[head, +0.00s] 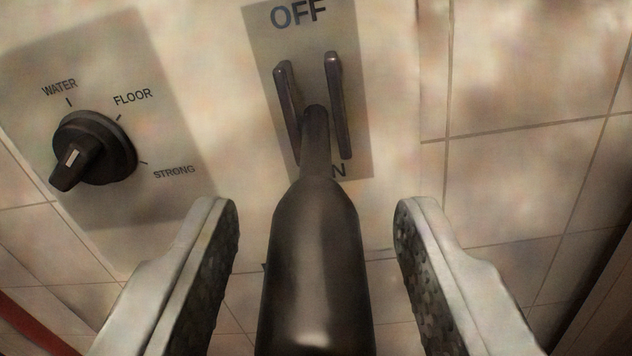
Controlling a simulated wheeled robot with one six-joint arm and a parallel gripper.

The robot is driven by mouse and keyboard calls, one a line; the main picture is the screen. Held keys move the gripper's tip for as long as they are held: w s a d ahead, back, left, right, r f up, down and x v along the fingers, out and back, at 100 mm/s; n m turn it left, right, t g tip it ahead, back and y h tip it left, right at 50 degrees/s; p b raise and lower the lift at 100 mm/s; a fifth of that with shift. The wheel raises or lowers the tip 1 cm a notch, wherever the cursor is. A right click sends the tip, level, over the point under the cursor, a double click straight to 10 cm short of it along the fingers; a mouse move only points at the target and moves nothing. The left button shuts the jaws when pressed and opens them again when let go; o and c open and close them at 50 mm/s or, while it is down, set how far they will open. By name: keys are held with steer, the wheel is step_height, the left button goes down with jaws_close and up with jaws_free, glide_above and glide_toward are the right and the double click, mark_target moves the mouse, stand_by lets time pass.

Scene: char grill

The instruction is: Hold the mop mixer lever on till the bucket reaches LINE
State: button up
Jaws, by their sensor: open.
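The mixer lever (315,255) is a dark handle that comes out between two upright guards on a grey plate (265,48). The plate is marked OFF at the top and N shows of a word at the bottom, partly behind the lever. The lever's stem sits in the lower part of the slot, and its grip points toward me. My gripper (316,225) is open, with one finger on each side of the lever and a gap on both sides. The bucket and its LINE mark are not in view.
A dark selector knob (95,148) on a plate at the left has marks WATER, FLOOR and STRONG. Its pointer is turned to the lower left, away from the three marks. Tiled wall (520,70) fills the right. A red strip (35,325) shows at lower left.

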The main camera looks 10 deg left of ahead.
steer(key=shift+w, duration=0.3)
steer(key=shift+c, duration=0.3)
jaws_close()
